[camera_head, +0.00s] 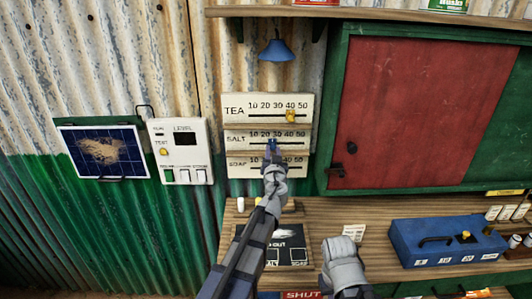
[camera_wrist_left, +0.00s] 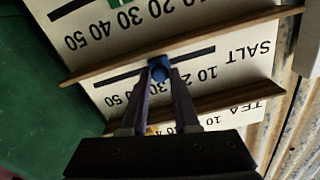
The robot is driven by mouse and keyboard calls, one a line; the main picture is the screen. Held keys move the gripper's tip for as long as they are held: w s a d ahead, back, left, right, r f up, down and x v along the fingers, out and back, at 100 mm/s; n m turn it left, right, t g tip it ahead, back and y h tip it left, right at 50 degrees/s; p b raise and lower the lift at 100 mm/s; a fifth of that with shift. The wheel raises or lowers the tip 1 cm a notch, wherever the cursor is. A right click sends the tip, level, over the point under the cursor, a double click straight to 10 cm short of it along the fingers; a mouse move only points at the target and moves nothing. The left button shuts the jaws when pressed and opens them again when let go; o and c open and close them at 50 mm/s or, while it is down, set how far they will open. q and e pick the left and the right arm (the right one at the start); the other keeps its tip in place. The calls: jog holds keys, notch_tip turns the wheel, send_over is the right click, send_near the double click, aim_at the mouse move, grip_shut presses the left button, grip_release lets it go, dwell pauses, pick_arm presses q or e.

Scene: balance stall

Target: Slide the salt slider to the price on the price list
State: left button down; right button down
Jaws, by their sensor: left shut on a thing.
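The white price board (camera_head: 231,141) on the corrugated wall has TEA, SALT and SOAP rows, each with a slot and numbers 10 to 50. My left gripper (camera_head: 272,146) is shut on the blue salt slider (camera_wrist_left: 159,70) in the middle part of the SALT slot. The fingers hide the middle SALT numbers, so its exact value cannot be read. The yellow tea slider (camera_head: 291,116) stands near 40. A small white card (camera_head: 353,232) lies on the counter, its print too small to read. My right gripper (camera_head: 343,254) is low over the counter; its fingers cannot be made out.
Thin wooden ledges separate the board's rows. A blue lamp (camera_head: 277,50) hangs above the board. A red and green shutter (camera_head: 425,105) is to its right. A blue box (camera_head: 447,240) and a black board (camera_head: 290,254) are on the counter. A white switch panel (camera_head: 181,151) is left.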

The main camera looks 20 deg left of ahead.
pick_arm(q)
jog(key=shift+w+d, duration=0.3)
jog(key=shift+d, duration=0.6)
jog(key=shift+a, duration=0.1)
jog(key=c, duration=0.7)
grip_release()
jog(key=shift+o, duration=0.2)
jog(key=shift+s, duration=0.1)
jog(key=v, duration=0.7)
jog(key=shift+s, duration=0.35)
